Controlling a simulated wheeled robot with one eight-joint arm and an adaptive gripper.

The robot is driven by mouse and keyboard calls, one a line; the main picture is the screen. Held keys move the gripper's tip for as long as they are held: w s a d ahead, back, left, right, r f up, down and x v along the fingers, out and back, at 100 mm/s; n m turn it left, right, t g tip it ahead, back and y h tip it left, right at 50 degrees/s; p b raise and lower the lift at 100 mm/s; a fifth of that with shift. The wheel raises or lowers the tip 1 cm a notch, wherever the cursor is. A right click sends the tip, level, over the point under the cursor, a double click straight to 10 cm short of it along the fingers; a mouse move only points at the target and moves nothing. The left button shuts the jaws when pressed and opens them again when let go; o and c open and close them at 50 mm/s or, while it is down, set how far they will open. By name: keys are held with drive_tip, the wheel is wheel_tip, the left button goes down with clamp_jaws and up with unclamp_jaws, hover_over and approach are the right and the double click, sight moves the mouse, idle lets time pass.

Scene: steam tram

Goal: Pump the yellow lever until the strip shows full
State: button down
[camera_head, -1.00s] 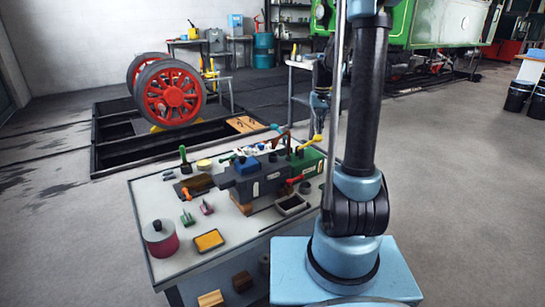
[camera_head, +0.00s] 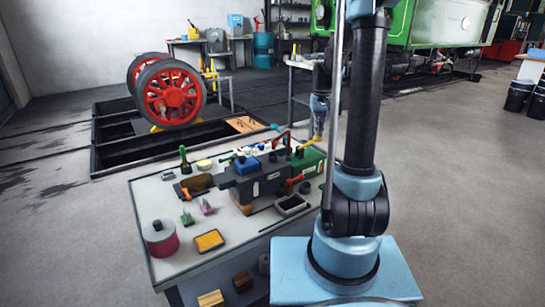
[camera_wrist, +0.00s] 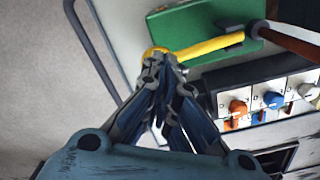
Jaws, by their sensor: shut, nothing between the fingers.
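The yellow lever (camera_wrist: 205,47) rises from a green box (camera_wrist: 190,25) in the wrist view. Its rounded yellow end lies right at my gripper's fingertips (camera_wrist: 163,60). The fingers are together with nothing between them, and the tips appear to press on or touch the knob. In the head view the lever (camera_head: 312,141) is small above the green box (camera_head: 312,162) at the bench's back right, with my gripper (camera_head: 318,132) over its end. I cannot make out the strip that shows the level in either view.
A bench top (camera_head: 222,262) holds a dark machine (camera_head: 255,185), a red lever (camera_head: 295,180), an open tray (camera_head: 291,204) and a pink pot (camera_head: 160,238). In the wrist view, a red-brown bar (camera_wrist: 290,38) and orange and blue knobs (camera_wrist: 273,100) lie right of my gripper.

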sight(318, 138)
drive_tip(key=shift+f, duration=2.45)
drive_tip(key=shift+r, duration=3)
drive_tip(key=shift+f, duration=0.1)
idle(0.7)
drive_tip(key=shift+f, duration=2.95)
drive_tip(key=shift+r, duration=3.05)
